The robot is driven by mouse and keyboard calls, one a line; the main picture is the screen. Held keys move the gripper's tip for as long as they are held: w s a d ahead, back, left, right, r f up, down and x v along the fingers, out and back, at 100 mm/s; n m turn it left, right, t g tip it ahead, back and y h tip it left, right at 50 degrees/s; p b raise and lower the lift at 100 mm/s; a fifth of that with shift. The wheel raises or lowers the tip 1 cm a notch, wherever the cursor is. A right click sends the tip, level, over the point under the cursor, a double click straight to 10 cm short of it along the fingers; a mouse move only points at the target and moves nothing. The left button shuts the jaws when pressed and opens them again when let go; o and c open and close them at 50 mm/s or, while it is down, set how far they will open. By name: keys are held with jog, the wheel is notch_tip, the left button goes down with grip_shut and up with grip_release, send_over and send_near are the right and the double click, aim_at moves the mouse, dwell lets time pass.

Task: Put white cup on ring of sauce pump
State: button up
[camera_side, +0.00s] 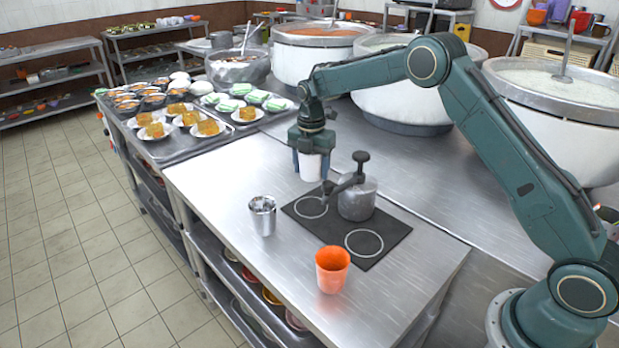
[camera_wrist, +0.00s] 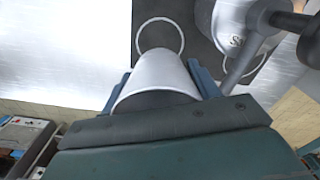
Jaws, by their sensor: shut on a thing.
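My gripper (camera_side: 311,160) is shut on the white cup (camera_side: 310,167) and holds it upright above the dark mat. In the wrist view the white cup (camera_wrist: 158,80) sits between the two fingers of my gripper (camera_wrist: 160,85). The sauce pump (camera_side: 357,197) is a grey metal pot with a dark plunger and a spout, standing on the mat just right of the cup. It also shows in the wrist view (camera_wrist: 232,22). A white ring (camera_side: 311,208) lies on the mat below the cup, near the spout; it shows ahead of the cup in the wrist view (camera_wrist: 181,41). A second ring (camera_side: 364,243) lies nearer the front.
The dark mat (camera_side: 385,235) lies on a steel table (camera_side: 215,185). A metal cup (camera_side: 262,215) stands left of the mat, and an orange cup (camera_side: 332,268) stands in front of it. Food plates on a tray are behind left; large stockpots (camera_side: 400,100) stand behind.

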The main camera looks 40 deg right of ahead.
send_over(311, 207)
notch_tip(311, 207, down, 6)
jog(key=shift+r, duration=0.1)
jog(key=shift+f, duration=0.2)
jog(key=shift+f, duration=2)
jog(key=shift+f, duration=0.1)
jog(key=o, duration=1)
jog(key=shift+c, duration=0.2)
notch_tip(311, 207, up, 11)
jog(key=shift+f, duration=0.1)
jog(key=shift+r, duration=0.7)
